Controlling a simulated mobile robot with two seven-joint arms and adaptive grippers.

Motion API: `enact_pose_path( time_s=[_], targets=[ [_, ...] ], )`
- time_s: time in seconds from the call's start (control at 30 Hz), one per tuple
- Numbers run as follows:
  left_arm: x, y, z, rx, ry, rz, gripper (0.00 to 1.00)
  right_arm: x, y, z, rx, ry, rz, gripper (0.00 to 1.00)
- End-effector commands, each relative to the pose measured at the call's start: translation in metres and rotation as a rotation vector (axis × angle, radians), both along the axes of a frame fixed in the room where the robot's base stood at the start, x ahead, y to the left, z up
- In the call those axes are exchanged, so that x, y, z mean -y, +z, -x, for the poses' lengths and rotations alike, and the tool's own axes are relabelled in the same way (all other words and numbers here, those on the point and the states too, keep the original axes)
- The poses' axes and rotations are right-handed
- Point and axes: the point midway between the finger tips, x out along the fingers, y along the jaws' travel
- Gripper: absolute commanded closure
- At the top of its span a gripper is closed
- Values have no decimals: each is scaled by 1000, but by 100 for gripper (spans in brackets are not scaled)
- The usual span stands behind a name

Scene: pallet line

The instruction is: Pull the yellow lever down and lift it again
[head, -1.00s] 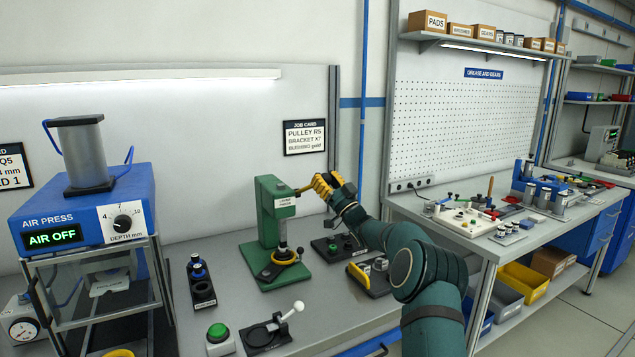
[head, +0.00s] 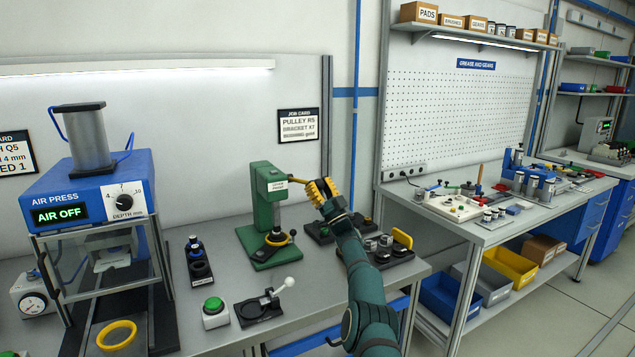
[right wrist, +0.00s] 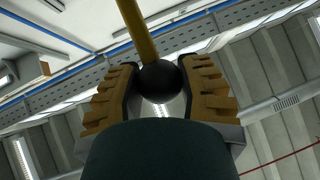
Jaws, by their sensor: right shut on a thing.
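The green lever press (head: 262,190) stands on the left bench, with a white label on its head. My right gripper (head: 318,190) is beside the press head, on its right. In the right wrist view the yellow lever (right wrist: 137,28) ends in a black ball knob (right wrist: 160,82), which sits between the two ridged fingers of my right gripper (right wrist: 160,95). The gripper is shut on the knob. In the head view the fingers hide most of the lever's end. My left gripper is not in view.
A green button box (head: 214,312) and a white-knobbed toggle clamp (head: 262,303) stand in front. The air press (head: 65,190) is at left. Small fixtures (head: 375,249) lie right of the press, near my right arm.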

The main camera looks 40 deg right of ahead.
Motion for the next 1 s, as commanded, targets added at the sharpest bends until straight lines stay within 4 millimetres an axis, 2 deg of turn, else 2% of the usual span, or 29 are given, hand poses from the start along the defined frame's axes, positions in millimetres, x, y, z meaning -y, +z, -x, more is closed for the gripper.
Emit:
enact_pose_path(
  time_s=[0.23, 0.63, 0.67, 0.73, 0.77, 1.0],
  targets=[
    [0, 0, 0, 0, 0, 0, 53, 1, -7, 3, 13, -1, 0, 100],
    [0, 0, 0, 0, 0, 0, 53, -1, -7, 3, 16, 3, 2, 100],
    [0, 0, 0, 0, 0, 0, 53, -1, -7, 3, 16, 4, 3, 57],
    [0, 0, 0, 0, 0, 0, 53, -1, -6, 3, 16, 4, 3, 32],
    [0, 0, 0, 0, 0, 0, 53, -1, -6, 3, 16, 4, 3, 28],
    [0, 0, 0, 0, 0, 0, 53, -2, -5, 2, 17, 5, 5, 28]
  ],
)
